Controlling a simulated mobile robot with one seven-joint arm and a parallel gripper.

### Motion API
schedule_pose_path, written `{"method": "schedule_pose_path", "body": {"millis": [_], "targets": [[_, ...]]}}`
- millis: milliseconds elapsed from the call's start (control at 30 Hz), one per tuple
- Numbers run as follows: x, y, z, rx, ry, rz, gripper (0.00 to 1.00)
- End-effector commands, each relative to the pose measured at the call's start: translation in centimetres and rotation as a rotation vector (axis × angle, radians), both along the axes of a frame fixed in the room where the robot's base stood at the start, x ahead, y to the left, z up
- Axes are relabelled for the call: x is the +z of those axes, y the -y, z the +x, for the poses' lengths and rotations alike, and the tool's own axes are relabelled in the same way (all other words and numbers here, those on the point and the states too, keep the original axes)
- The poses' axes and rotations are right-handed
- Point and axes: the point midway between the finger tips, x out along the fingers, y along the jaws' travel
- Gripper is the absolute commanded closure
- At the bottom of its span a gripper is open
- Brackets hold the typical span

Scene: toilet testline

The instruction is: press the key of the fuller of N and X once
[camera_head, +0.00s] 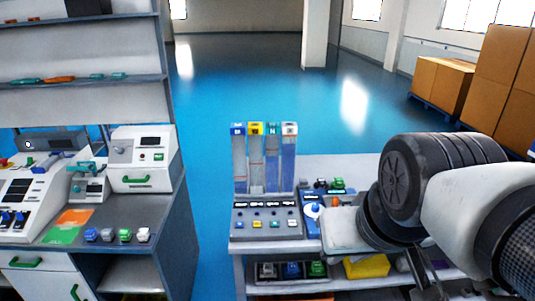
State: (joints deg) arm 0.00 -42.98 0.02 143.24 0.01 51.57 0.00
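A gauge unit with several upright clear columns (264,165) stands on the bench in the middle. Its column tops are blue (238,129), yellow (256,129), teal (273,129) and white (290,129). The teal one seems to bear an N; the other letters are too small to read surely. The two right columns look bluish, but their exact levels are unclear. A sloped grey panel (264,211) in front carries a row of small coloured keys (256,224). My gripper (428,288) is partly visible at the bottom right, apart from the panel; its opening is unclear.
A blue device with a round knob (313,210) stands right beside the panel. A yellow block (367,266) lies on the shelf below. A left bench (170,220) holds machines and small coloured blocks. Cardboard boxes (440,84) stand far right. Blue floor lies open behind.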

Motion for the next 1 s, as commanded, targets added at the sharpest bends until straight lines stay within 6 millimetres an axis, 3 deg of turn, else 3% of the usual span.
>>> {"method": "schedule_pose_path", "body": {"millis": [33, 100, 1000], "targets": [[0.00, 0.01, 0.00, 0.000, 0.000, 0.000, 0.89], [0.00, 0.01, 0.00, 0.000, 0.000, 0.000, 1.00], [-0.01, 0.01, 0.00, 0.000, 0.000, 0.000, 1.00]]}}
